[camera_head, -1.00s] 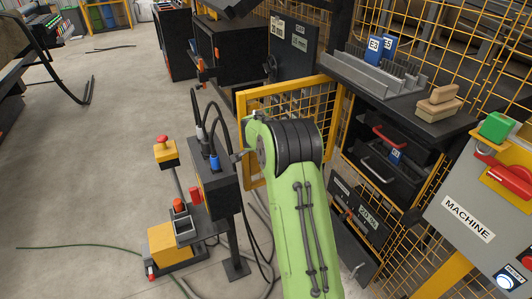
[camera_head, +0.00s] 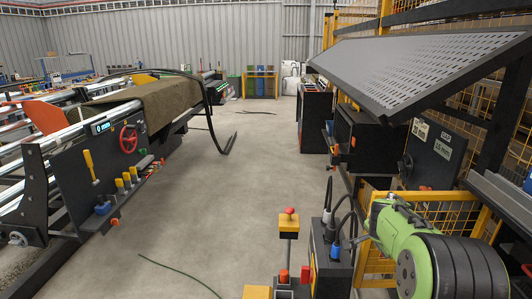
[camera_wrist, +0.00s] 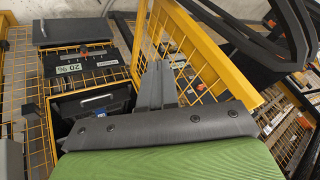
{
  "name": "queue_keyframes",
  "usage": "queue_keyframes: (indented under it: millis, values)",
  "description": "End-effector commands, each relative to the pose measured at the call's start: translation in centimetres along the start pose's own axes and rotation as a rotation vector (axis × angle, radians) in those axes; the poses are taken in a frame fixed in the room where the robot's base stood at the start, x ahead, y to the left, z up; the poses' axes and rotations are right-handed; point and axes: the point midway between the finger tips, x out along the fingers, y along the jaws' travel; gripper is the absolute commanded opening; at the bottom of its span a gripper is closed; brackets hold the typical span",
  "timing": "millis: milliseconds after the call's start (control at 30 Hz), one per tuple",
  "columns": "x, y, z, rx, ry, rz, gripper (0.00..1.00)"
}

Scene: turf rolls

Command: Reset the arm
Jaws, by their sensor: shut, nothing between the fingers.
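My gripper (camera_wrist: 157,86) shows in the wrist view as grey fingers beyond the dark collar and green wrist housing. It is shut and empty. Behind it are yellow mesh panels and dark drawers. In the head view my green arm, with its black ribbed joint, is folded at the lower right. My gripper cannot be made out there.
A yellow mesh gate (camera_head: 425,222) stands right behind my arm. A post with a red-topped yellow button box (camera_head: 289,224) is left of it. A perforated dark panel (camera_head: 430,62) overhangs at upper right. A roller machine (camera_head: 75,195) is at left.

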Motion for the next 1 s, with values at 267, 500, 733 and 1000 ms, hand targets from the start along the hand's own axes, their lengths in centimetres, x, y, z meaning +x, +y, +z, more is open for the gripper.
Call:
queue_keyframes:
  millis: [267,500,733,1000]
  values:
    - [-21.0,3.6,7.5,-0.568,-0.126,-0.11,0.0]
    - [-30.9,13.6,14.6,-1.044,-0.219,-0.235,0.0]
    - [-32.4,17.6,17.2,-1.215,-0.25,-0.286,0.0]
    - [-32.3,17.6,17.1,-1.212,-0.249,-0.285,0.0]
